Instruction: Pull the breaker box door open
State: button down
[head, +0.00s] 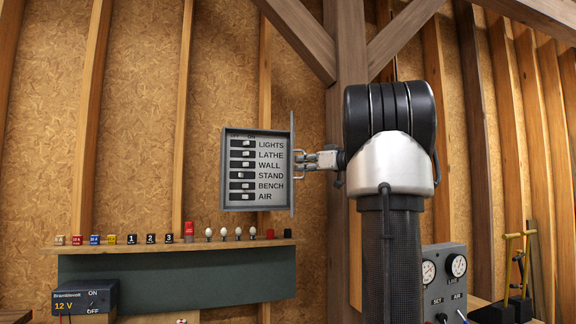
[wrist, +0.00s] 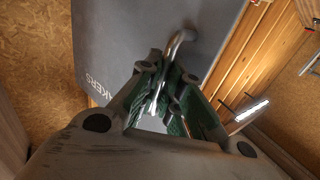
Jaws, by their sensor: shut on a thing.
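The breaker box (head: 224,170) is a grey box on the wooden wall in the head view. It holds a column of labelled switches, from LIGHTS to AIR. Its door (head: 292,165) stands open, swung out at the right side and seen nearly edge-on. My gripper (head: 305,163) is at the door's handle, right of the box. In the wrist view the grey door (wrist: 120,45) carries part of a word ending in KERS. A bent metal handle (wrist: 180,38) sticks out of it. My gripper (wrist: 168,85) is shut on this handle, its fingers hiding the lower part.
A shelf (head: 140,247) below the box carries several small coloured blocks and knobs. A 12 V supply (head: 85,298) stands at the lower left. A gauge panel (head: 443,275) stands at the lower right. A wooden post (head: 346,110) rises behind my arm.

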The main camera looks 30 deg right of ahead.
jog(key=shift+s+d+n+g+y, duration=0.25)
jog(key=shift+s+d+n+y, duration=0.1)
jog(key=shift+d+y, duration=0.3)
jog(key=shift+s+d+n+g+y, duration=0.2)
jog(key=shift+s+d+n+y, duration=0.15)
jog(key=shift+d, duration=0.45)
jog(key=shift+s+d+n+g+y, duration=0.3)
jog(key=shift+d+y, duration=0.3)
jog(key=shift+d, duration=0.15)
jog(key=c, duration=1.6)
grip_release()
jog(key=shift+o, duration=0.2)
jog(key=v, duration=1.2)
jog(key=shift+c, duration=0.4)
